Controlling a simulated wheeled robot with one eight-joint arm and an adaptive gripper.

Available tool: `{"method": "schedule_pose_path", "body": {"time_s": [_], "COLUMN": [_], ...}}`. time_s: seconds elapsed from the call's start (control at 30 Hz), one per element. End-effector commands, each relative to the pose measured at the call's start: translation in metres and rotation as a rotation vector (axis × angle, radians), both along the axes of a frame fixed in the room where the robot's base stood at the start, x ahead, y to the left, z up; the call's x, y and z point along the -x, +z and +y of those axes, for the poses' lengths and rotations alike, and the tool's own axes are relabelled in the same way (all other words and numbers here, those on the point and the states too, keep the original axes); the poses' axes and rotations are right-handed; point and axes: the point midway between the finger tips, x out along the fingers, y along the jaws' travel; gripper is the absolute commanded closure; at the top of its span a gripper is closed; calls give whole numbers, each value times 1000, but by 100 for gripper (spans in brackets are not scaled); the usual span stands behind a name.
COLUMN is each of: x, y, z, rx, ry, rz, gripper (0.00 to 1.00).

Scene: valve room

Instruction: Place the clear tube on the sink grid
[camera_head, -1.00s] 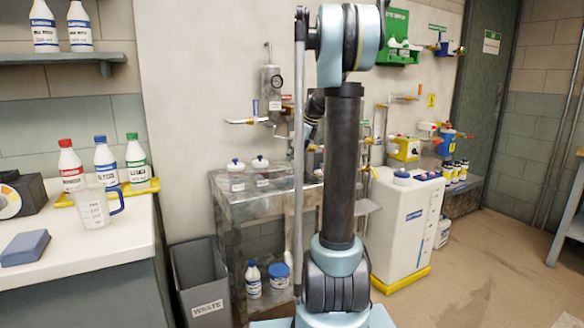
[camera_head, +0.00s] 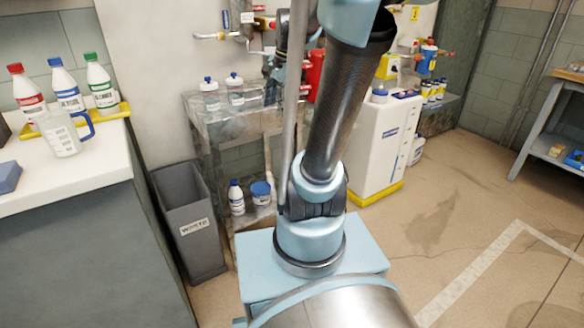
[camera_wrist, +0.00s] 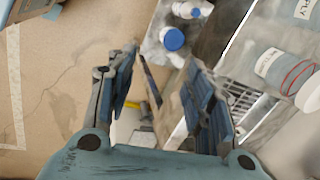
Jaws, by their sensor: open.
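In the wrist view my gripper (camera_wrist: 162,58) is open, its two blue-padded fingers apart with nothing held between them. A pale wire grid (camera_wrist: 243,103) shows just right of the right finger and is partly covered by it; it looks like the sink grid. I cannot make out the clear tube for certain in either view.
A grey metal bench (camera_head: 222,125) carries white bottles (camera_head: 210,93), with a blue-lidded tub (camera_head: 261,192) below. A waste bin (camera_head: 190,225) stands to its left. A white tank (camera_head: 385,140) stands right. Open floor (camera_head: 460,200) lies at the right.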

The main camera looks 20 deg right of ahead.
Motion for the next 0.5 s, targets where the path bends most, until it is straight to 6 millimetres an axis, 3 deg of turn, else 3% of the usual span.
{"method": "schedule_pose_path", "body": {"time_s": [0.03,0.2,0.5], "x": [18,68,144], "y": [-9,-39,-101], "z": [1,1,-4], "rx": [25,117,269], "ry": [73,335,793], "rz": [-9,-40,-71], "gripper": [52,52,52]}}
